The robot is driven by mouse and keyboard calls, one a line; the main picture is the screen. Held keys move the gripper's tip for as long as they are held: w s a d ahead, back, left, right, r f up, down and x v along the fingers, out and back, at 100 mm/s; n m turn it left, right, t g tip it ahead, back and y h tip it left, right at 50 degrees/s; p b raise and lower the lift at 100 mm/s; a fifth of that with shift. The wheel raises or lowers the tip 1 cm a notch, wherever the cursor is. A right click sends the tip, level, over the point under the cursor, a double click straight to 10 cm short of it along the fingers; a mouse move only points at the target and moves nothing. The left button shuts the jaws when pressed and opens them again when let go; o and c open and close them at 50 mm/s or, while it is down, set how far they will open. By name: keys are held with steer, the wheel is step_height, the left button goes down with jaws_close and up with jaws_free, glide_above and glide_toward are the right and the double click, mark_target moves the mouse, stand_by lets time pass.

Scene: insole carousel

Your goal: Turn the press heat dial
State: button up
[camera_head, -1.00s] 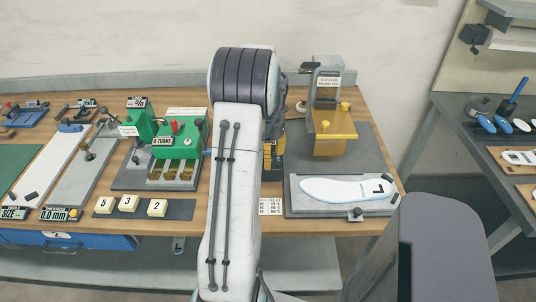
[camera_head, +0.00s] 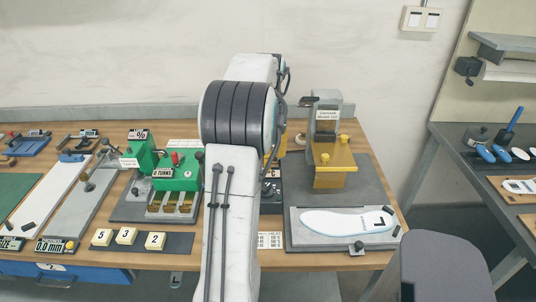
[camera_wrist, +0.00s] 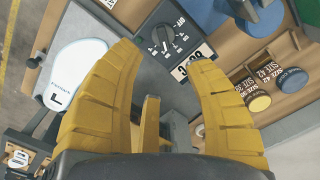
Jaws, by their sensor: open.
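The press heat dial (camera_wrist: 163,36) is a dark knob on a dark panel with white markings and the word OFF, at the top centre of the wrist view. A small white display (camera_wrist: 194,62) sits beside it, its text hard to read. My gripper (camera_wrist: 165,60) has two yellow fingers spread wide, with nothing between them. The dial shows just beyond the gap between the fingertips, apart from them. The yellow press (camera_head: 335,165) stands right of my arm.
A grey plate with a white insole (camera_head: 345,222) lies at the right; it also shows in the wrist view (camera_wrist: 75,75). Green fixtures (camera_head: 178,178) and number blocks (camera_head: 127,236) stand left of my arm. Round yellow and blue-capped containers (camera_wrist: 258,102) are at the wrist view's right.

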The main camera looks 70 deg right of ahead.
steer(key=shift+r, duration=0.35)
step_height(320, 180, down, 5)
steer(key=shift+n+p, duration=0.7)
steer(key=shift+n, duration=0.3)
steer(key=shift+f, duration=3.45)
jaws_close()
